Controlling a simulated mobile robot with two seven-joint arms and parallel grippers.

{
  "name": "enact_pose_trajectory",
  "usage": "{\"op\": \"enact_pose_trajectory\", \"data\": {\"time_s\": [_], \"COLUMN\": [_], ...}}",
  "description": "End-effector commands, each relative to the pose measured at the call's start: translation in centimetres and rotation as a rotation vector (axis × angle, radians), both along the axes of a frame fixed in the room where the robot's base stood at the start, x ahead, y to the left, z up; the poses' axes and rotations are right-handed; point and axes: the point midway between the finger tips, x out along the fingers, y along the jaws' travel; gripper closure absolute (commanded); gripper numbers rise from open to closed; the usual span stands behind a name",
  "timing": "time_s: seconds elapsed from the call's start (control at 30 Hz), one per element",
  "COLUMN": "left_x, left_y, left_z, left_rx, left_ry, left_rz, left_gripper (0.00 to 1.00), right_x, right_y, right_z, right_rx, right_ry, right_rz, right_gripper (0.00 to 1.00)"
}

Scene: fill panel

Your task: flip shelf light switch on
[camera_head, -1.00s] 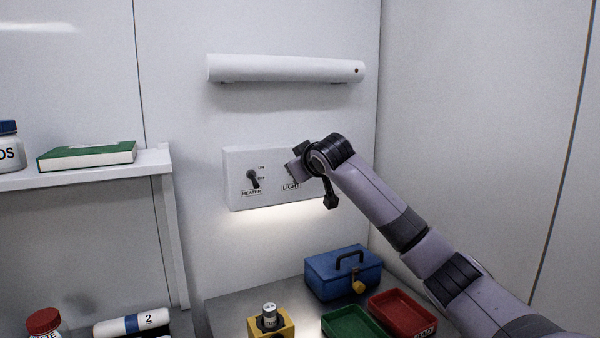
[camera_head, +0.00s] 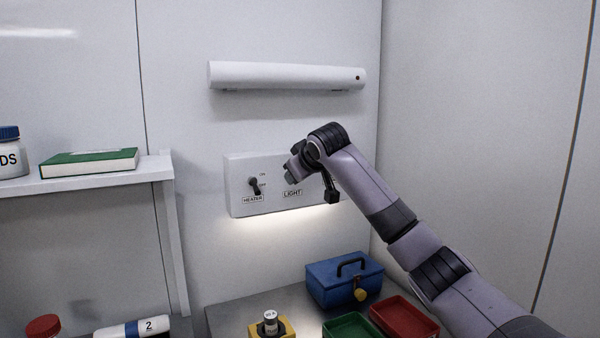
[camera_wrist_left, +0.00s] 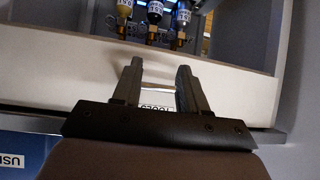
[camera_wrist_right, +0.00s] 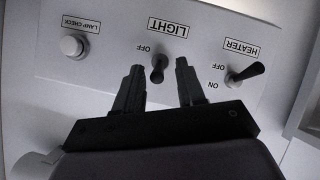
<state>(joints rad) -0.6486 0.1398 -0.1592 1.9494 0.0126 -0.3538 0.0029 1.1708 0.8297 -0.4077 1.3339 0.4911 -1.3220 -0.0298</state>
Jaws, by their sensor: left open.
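The white switch panel (camera_head: 238,195) is on the back wall. Its light switch (camera_wrist_right: 157,72) shows in the right wrist view, where the panel appears upside down; its dark lever end lies away from the OFF mark. Its ON mark is not visible. My right gripper (camera_wrist_right: 160,64) is open, with one finger on each side of that lever; contact cannot be told. In the head view my right gripper (camera_head: 291,170) covers the switch above the LIGHT label. My left gripper (camera_wrist_left: 157,68) is open and empty in the left wrist view, outside the head view.
The heater switch (camera_head: 255,186) is left of the light switch. A lamp check button (camera_wrist_right: 72,45) is on its other side. A white tube lamp (camera_head: 285,76) is above. A blue box (camera_head: 325,290) and trays are below.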

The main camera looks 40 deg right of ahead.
Motion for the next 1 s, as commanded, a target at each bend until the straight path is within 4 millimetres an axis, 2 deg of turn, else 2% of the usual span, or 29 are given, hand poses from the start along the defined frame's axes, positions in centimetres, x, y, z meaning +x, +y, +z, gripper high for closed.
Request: {"op": "enact_pose_trajectory", "data": {"time_s": [0.33, 0.73, 1.0], "left_x": [0.0, 0.0, 0.0], "left_y": [0.0, 0.0, 0.0], "left_z": [-0.2, -1.6, -1.8], "left_rx": [0.000, 0.000, 0.000], "left_ry": [0.000, 0.001, 0.001], "left_rz": [0.000, 0.000, 0.000], "left_gripper": [0.57, 0.57, 0.57], "right_x": [-0.4, -4.7, -5.7], "right_y": [0.1, 2.1, 2.6], "right_z": [0.4, 2.9, 3.6], "right_rx": [-0.002, -0.001, -0.001], "right_ry": [-0.006, -0.005, -0.002], "right_rz": [-0.001, 0.000, -0.002], "right_gripper": [0.61, 0.61, 0.61]}}
